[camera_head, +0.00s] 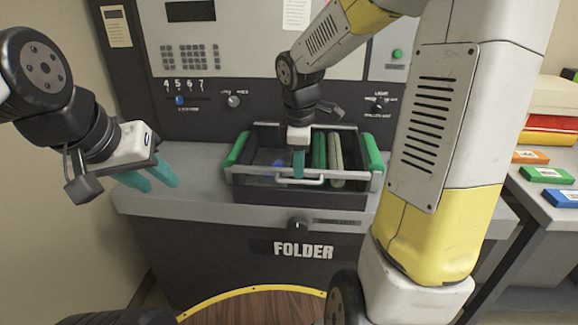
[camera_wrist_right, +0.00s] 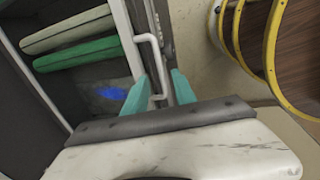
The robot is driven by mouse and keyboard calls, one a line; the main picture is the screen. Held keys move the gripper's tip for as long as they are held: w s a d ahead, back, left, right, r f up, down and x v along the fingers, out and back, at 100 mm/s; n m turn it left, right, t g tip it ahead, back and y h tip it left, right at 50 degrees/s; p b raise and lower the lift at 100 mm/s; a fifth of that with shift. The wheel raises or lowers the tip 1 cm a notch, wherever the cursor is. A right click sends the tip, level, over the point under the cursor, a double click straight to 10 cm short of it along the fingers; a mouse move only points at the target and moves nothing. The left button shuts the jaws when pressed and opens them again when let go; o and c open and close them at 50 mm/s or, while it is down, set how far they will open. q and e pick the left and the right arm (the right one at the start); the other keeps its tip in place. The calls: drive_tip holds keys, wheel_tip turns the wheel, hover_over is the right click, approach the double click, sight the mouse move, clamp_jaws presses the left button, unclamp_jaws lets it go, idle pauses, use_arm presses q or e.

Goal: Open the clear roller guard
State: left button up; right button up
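The clear roller guard (camera_head: 262,170) is a see-through panel in a pale frame over the folder's roller bay and looks lowered. Its white bar handle (camera_head: 301,183) is at the front edge. The handle (camera_wrist_right: 153,62) also shows in the right wrist view. My right gripper (camera_head: 299,166) points down at the handle. In the right wrist view my right gripper (camera_wrist_right: 158,90) has its teal fingers apart, one on each side of the handle's near end, with gaps visible. Whether either finger touches it is unclear. My left gripper (camera_head: 150,179) is open and empty, left of the bay.
Green rollers (camera_head: 320,150) and a cream roller (camera_head: 336,158) lie in the bay. The grey control panel (camera_head: 195,85) rises behind it. Coloured boxes (camera_head: 547,175) sit on a right-hand bench. The counter left of the bay (camera_head: 190,195) is clear.

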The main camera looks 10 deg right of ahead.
sight(299, 182)
drive_tip(key=shift+w+d+f, duration=0.1)
drive_tip(key=shift+w+f, duration=0.1)
drive_tip(key=shift+f, duration=0.85)
drive_tip(key=shift+w+f, duration=0.2)
drive_tip(key=shift+f, duration=0.8)
clamp_jaws()
